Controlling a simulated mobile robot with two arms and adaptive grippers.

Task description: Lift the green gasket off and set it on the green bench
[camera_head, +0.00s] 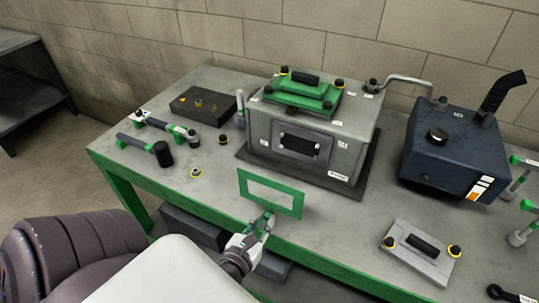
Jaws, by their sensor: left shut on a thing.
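The green gasket (271,181) is a thin rectangular frame, held upright and slightly tilted above the front part of the bench. My left gripper (264,222) is shut on the lower edge of the gasket, near its middle. The green bench (335,225) has a grey top and green front edge and legs. The grey engine block (339,155) stands behind the gasket, with a green cover (300,94) on top. My right gripper is not in view.
A grey plate with a black handle (421,253) lies at the front right. A dark blue tank (452,152) stands at the right. A dark tray (202,106), a hammer (146,147) and small ringed parts lie at the left. Bare bench top shows left of the gasket.

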